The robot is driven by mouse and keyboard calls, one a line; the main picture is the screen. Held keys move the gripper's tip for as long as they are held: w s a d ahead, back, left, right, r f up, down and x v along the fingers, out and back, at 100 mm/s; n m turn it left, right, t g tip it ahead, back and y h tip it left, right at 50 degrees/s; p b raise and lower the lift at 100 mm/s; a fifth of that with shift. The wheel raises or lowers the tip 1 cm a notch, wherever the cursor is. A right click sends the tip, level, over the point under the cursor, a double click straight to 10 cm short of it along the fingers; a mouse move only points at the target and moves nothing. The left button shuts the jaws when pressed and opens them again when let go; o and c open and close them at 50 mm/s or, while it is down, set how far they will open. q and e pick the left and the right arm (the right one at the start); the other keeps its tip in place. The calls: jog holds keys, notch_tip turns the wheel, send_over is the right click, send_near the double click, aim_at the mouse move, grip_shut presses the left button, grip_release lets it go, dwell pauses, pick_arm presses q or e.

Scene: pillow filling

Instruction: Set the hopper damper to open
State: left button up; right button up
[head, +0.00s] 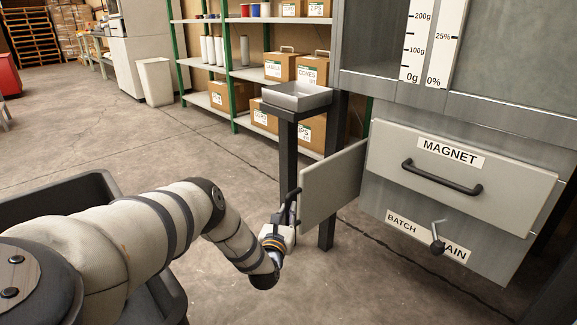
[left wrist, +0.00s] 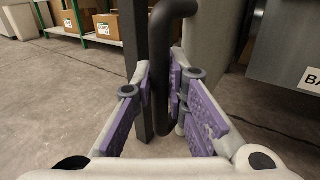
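A flat grey plate (head: 333,184), which looks like the hopper damper, sticks out to the left from the hopper side. A dark bar handle (head: 289,200) is at its left edge. My left gripper (head: 283,226) is at this handle. In the left wrist view the curved black handle (left wrist: 166,70) stands between the purple pads of my left gripper (left wrist: 163,98). The pads are spread on both sides of it, and I see no clear grip on it. The hopper (head: 385,190) stands at the right. My right gripper is not in view.
A magnet drawer (head: 450,165) with a black handle and a batch drain knob (head: 437,246) are on the hopper front. A post with a metal tray (head: 297,97) stands behind the plate. Shelves with boxes (head: 285,68) are farther back. The floor left of the post is clear.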

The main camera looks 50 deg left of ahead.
pick_arm(q)
jog(key=o, duration=0.3)
jog(key=shift+s, duration=0.2)
jog(key=shift+o, duration=0.2)
jog(key=v, duration=1.2)
